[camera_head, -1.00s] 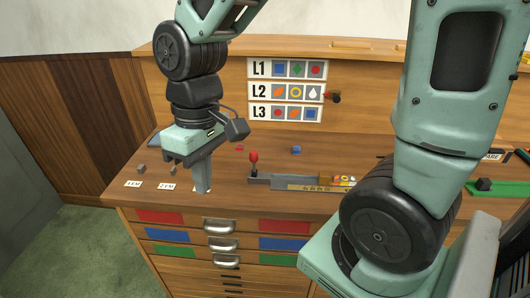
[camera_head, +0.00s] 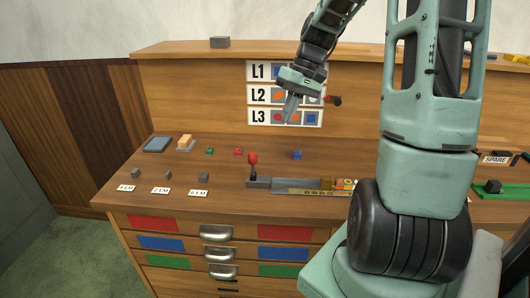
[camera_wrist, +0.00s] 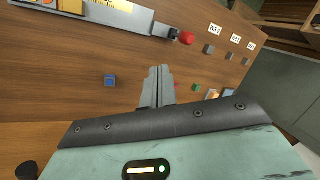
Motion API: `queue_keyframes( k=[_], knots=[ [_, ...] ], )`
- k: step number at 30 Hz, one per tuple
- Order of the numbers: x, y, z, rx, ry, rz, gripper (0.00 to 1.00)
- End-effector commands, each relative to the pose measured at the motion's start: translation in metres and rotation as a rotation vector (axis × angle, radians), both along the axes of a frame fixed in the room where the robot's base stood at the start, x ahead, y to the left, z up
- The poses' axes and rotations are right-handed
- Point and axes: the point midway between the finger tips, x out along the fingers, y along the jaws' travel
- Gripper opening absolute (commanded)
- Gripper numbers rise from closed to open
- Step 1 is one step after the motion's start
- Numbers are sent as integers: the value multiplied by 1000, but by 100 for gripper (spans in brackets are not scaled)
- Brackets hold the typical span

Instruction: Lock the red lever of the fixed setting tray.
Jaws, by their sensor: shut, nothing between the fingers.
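The red lever (camera_head: 252,160) stands upright at the left end of the setting tray (camera_head: 285,184) on the wooden desk. In the wrist view the red lever knob (camera_wrist: 187,38) is at the top, right of the grey tray body (camera_wrist: 122,16). My gripper (camera_head: 289,119) is shut and empty, raised above the desk in front of the L3 row of the card panel. Its closed fingers (camera_wrist: 160,72) point over bare desk between a blue block and a small red piece. It is apart from the lever. My arm hides part of the tray's right end.
A blue block (camera_head: 297,155) lies behind the tray. Small red (camera_head: 237,152) and green (camera_head: 209,151) pieces lie left of it. Several grey blocks stand behind labels at the left front. A green tray (camera_head: 500,190) is at the right. The desk left of the lever is mostly clear.

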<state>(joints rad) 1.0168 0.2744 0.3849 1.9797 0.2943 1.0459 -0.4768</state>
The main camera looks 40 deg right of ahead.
Motion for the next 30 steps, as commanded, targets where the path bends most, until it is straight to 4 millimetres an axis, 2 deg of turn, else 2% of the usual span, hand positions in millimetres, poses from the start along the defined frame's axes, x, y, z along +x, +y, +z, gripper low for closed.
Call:
queue_keyframes(
  k=[4,13,17,23,30],
  knots=[
    [-3,-9,-1,6,-4,-17,0],
    [-3,-9,-1,5,-3,-16,0],
    [-2,-6,-7,6,-3,-15,0],
    [2,5,-36,9,1,-14,0],
    [8,23,-83,10,0,-14,0]
  ],
)
